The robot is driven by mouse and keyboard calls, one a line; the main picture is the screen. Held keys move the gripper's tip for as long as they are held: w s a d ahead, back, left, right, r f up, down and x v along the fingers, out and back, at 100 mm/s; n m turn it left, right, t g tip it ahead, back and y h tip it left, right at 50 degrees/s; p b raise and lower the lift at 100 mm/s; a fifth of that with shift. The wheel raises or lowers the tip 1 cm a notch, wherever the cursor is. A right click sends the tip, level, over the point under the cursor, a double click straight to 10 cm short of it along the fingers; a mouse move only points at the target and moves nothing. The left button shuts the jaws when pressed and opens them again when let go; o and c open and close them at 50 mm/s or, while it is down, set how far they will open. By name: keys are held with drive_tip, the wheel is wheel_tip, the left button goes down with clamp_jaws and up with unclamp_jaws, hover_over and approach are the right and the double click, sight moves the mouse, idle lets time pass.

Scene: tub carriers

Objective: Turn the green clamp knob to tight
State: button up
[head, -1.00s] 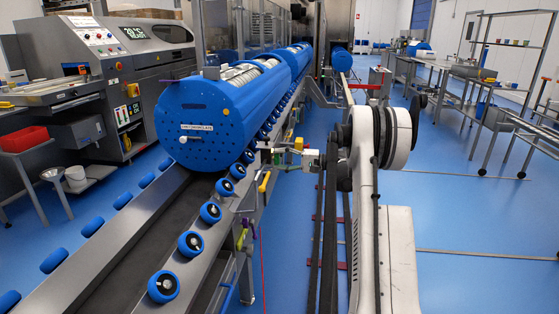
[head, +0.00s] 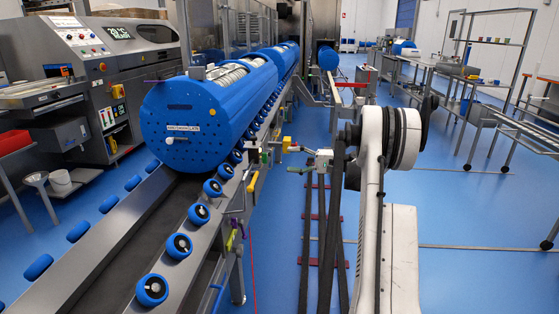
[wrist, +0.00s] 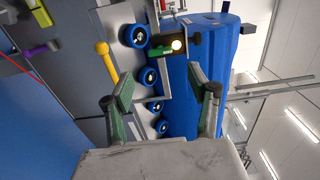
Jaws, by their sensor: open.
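My gripper (head: 297,159) is open and empty in the head view, to the right of the conveyor rail and beside the blue tub. In the wrist view, my gripper (wrist: 161,94) has its two green-padded fingers wide apart. Another green handle (wrist: 43,14) lies at the top left, close to a purple handle (wrist: 40,48). I cannot tell for sure which green part is the clamp knob. Neither is touched by the fingers.
The blue tub (head: 192,124) lies on blue rollers (head: 151,290). A yellow lever (wrist: 108,75) stands on the rail side; it also shows in the head view (head: 253,181). A grey machine (head: 110,75) stands at the left, metal tables (head: 447,82) at the right.

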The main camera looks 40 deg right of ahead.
drive_tip(key=shift+v, duration=1.25)
drive_tip(key=shift+a, duration=0.1)
drive_tip(key=w+a+r+g+h+p, duration=0.15)
drive_tip(key=a+r, duration=0.25)
drive_tip(key=a, duration=0.4)
drive_tip(key=w+a+r+n+g+p, duration=0.1)
drive_tip(key=w+a+r+g, duration=0.15)
drive_tip(key=a, duration=0.55)
drive_tip(key=w+a+r+g+h+p, duration=0.1)
drive_tip(key=a+r, duration=0.4)
drive_tip(key=a, duration=0.4)
drive_tip(key=s+a+r+n+g+h+p, duration=0.15)
drive_tip(key=s+a, duration=0.25)
drive_tip(key=a, duration=0.4)
drive_tip(key=s+a+r+n+g+h+p, duration=0.1)
drive_tip(key=s+a+r, duration=0.1)
drive_tip(key=s+a, duration=0.35)
drive_tip(key=s+a+n+h+p, duration=0.2)
drive_tip(key=s+a, duration=0.4)
drive_tip(key=s, duration=0.4)
drive_tip(key=s+a+f+n+h+p, duration=0.1)
drive_tip(key=s+a+n+h+p, duration=0.1)
drive_tip(key=s+a+n+h, duration=0.2)
drive_tip(key=shift+s+a+f+n+t+p, duration=0.4)
drive_tip(key=shift+s+a, duration=1.45)
drive_tip(key=shift+s, duration=1.6)
drive_tip(key=shift+r, duration=0.1)
drive_tip(key=shift+c, duration=0.2)
